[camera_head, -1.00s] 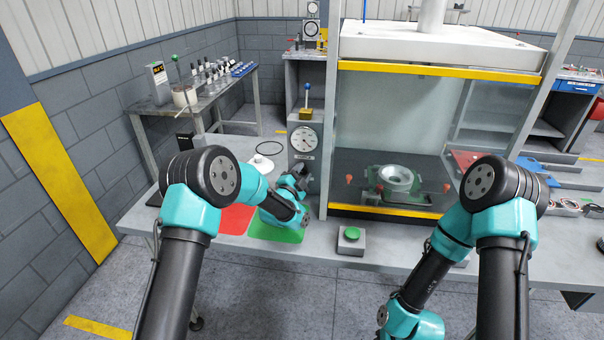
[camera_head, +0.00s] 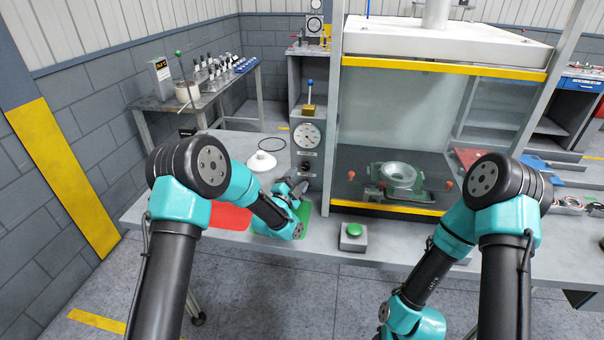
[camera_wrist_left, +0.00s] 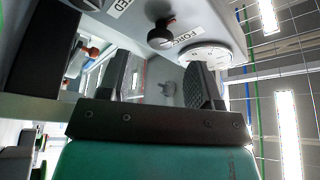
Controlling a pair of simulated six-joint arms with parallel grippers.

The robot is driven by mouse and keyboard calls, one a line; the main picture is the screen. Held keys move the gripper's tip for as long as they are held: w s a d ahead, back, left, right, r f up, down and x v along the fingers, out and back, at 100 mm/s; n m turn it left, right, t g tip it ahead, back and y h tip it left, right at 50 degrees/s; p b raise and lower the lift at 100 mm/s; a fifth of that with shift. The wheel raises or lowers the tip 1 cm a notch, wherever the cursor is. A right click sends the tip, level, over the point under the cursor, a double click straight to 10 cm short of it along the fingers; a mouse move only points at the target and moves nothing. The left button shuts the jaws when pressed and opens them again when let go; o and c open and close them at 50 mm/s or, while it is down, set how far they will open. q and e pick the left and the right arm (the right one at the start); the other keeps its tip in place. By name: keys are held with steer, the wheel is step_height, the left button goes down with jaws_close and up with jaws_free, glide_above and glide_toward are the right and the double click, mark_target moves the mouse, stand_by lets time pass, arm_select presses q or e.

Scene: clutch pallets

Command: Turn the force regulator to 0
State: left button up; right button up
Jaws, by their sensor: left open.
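The force regulator is a black knob (camera_wrist_left: 160,35) beside a FORCE label (camera_wrist_left: 190,38) on the grey control column in the left wrist view. It lies just beyond and between my left fingers, with no contact visible. In the head view the column (camera_head: 307,155) carries a round gauge (camera_head: 308,135); the knob there is small and hard to make out. My left gripper (camera_head: 297,187) is in front of the column's lower part. In the left wrist view its two fingers (camera_wrist_left: 158,88) are apart with nothing between them. My right gripper is out of view below the frame.
The press with its yellow-edged guard (camera_head: 390,208) stands right of the column. A green button box (camera_head: 352,236) sits at the bench's front edge. A white funnel-like part (camera_head: 262,160) and red mat (camera_head: 228,217) lie left. A SPEED label (camera_wrist_left: 121,6) shows near the knob.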

mark_target(305, 168)
arm_select(q)
steer(key=shift+v, duration=1.1)
steer(key=shift+s+d+r, duration=0.1)
steer(key=s+r+n+y, duration=0.1)
steer(key=s+n+y, duration=0.3)
steer(key=s, duration=0.6)
steer(key=d+y, duration=0.1)
steer(key=y, duration=0.1)
steer(key=shift+s+r+g+y, duration=0.3)
steer(key=shift+r, duration=0.05)
steer(key=shift+w, duration=0.1)
steer(key=w, duration=0.5)
steer(key=w+d, duration=0.1)
steer(key=w, duration=0.5)
steer(key=w+d, duration=0.1)
steer(key=w, duration=0.5)
steer(key=shift+d, duration=0.25)
